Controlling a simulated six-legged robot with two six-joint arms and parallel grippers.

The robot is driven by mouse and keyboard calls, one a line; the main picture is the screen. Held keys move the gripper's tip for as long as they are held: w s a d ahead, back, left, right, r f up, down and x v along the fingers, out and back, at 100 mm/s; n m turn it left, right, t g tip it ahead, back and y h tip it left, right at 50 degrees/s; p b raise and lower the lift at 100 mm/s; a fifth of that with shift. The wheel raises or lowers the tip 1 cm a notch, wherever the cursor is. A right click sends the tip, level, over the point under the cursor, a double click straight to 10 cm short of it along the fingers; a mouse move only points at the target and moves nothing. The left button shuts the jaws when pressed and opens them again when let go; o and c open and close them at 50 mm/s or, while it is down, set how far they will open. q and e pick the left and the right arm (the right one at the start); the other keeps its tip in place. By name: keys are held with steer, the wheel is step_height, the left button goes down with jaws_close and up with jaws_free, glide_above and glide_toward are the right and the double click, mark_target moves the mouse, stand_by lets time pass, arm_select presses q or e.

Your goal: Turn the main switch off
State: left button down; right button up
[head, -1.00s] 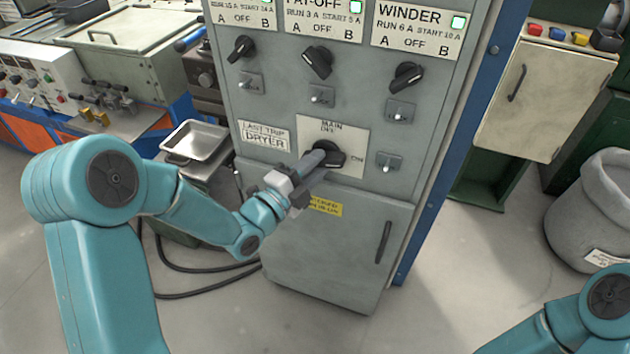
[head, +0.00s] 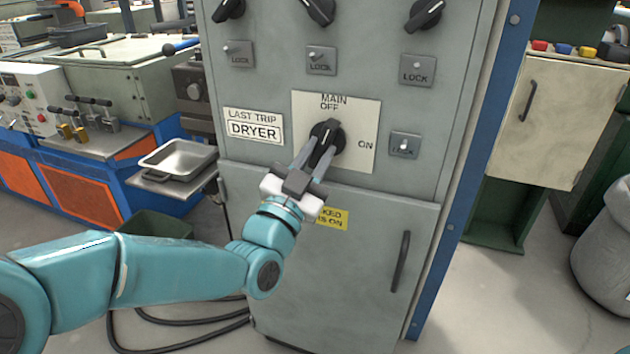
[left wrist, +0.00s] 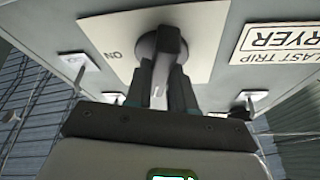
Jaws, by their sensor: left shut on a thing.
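In the left wrist view the knob (left wrist: 168,45) sits between the fingertips (left wrist: 166,82), the ON label off to the left. My right gripper is out of view.
Several smaller knobs and LOCK toggles are above. A cabinet door handle (head: 400,262) is below right. A metal tray (head: 178,158) stands left of the cabinet.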

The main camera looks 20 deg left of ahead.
arm_select(q)
steer(key=n+y+b, duration=0.2)
steer(key=n+b, duration=0.1)
steer(key=n, duration=0.1)
steer(key=shift+d+t, duration=0.1)
steer(key=shift+t, duration=0.3)
steer(key=shift+r+n+y+b, duration=0.1)
steer(key=shift+n+y+b, duration=0.4)
steer(key=shift+n, duration=0.3)
steer(key=shift+r+n, duration=0.1)
steer(key=shift+n, duration=0.2)
steer(key=c, duration=1)
jaws_free()
steer(key=shift+w, duration=0.1)
steer(key=shift+o, duration=0.2)
steer(key=shift+w, duration=0.1)
steer(key=shift+s+f, duration=0.2)
steer(key=shift+s, duration=0.05)
